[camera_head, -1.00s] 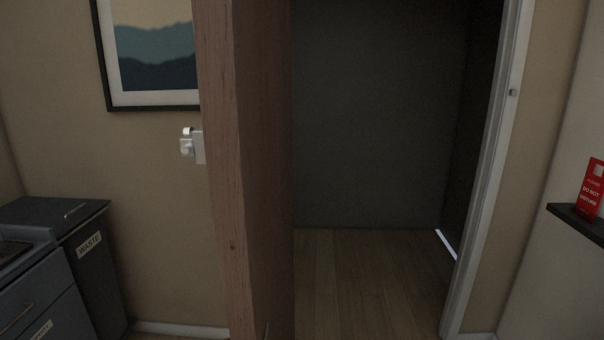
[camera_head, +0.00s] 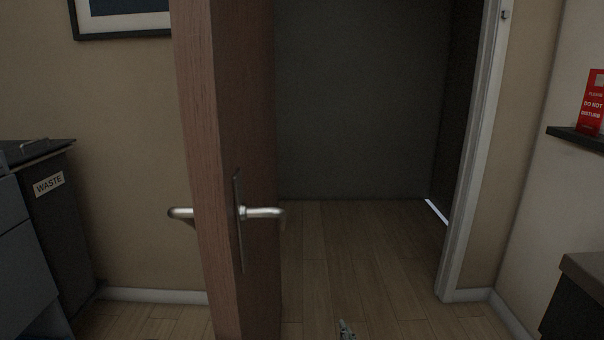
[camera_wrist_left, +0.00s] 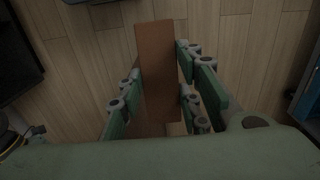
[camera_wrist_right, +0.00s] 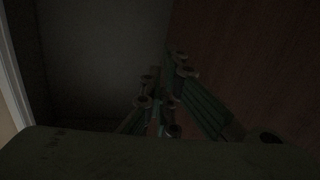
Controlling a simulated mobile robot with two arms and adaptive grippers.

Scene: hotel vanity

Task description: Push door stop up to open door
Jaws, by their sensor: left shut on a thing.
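The brown wooden door (camera_head: 243,110) stands open in the head view, with its edge turned toward me. Silver lever handles show on both faces, one on the right face (camera_head: 262,212). My left gripper (camera_wrist_left: 160,90) is shut on a brown wooden block (camera_wrist_left: 156,60), held above the wood floor in the left wrist view; I cannot tell if this is the door stop. My left gripper is outside the head view. My right gripper's tip (camera_head: 346,328) shows low, right of the door. In the dark right wrist view its fingers (camera_wrist_right: 160,98) look close together and empty, beside the reddish door face.
The dark doorway (camera_head: 360,110) is open between the door and the white frame (camera_head: 470,150). A waste bin (camera_head: 55,230) stands at the left. A red sign (camera_head: 592,105) sits on a right shelf. The wood floor (camera_head: 365,260) looks clear.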

